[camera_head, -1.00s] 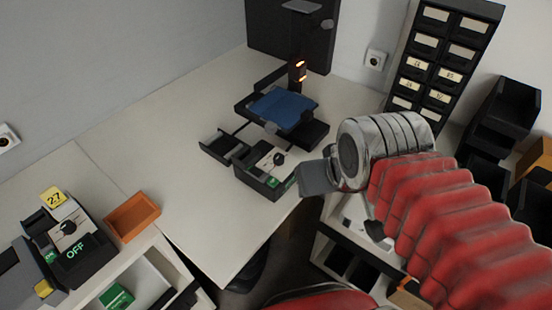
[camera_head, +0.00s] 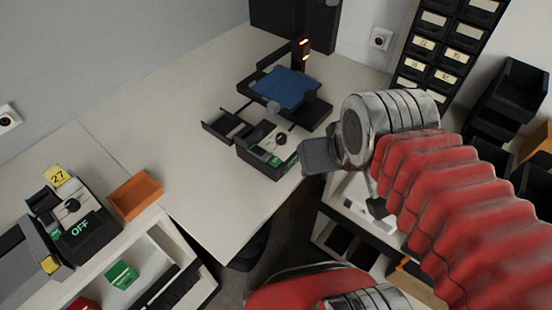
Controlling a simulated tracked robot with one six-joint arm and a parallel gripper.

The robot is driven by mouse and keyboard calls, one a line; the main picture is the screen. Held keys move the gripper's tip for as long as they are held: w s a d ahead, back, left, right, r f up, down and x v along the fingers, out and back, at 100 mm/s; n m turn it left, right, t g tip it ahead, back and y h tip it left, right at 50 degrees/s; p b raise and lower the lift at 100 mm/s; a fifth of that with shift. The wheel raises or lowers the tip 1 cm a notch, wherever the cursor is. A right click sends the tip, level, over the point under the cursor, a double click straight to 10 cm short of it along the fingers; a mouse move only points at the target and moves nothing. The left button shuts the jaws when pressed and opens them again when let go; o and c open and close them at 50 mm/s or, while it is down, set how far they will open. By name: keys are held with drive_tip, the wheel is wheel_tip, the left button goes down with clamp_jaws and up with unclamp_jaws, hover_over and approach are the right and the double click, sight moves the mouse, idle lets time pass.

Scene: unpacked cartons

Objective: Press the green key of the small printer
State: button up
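The small printer, with a blue plate (camera_head: 284,88) on a black frame (camera_head: 318,112), stands on the white table. In front of it is a black control box (camera_head: 262,166) with a light top and a dark round knob (camera_head: 281,138). A small green key (camera_head: 275,160) shows on the box's near side. Another green patch shows beside it, close to my gripper. My gripper (camera_head: 317,156) is a dark grey block just right of the box, and I cannot tell whether it touches it. Its fingers are not distinct.
At left, another black unit (camera_head: 88,241) reads OFF, with a yellow 27 tag (camera_head: 58,176) behind it. An orange tray (camera_head: 136,195) lies next to it. A drawer cabinet (camera_head: 447,50) stands at back right. The table (camera_head: 225,215) is bare left of the control box.

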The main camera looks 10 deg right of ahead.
clamp_jaws()
idle(1.3)
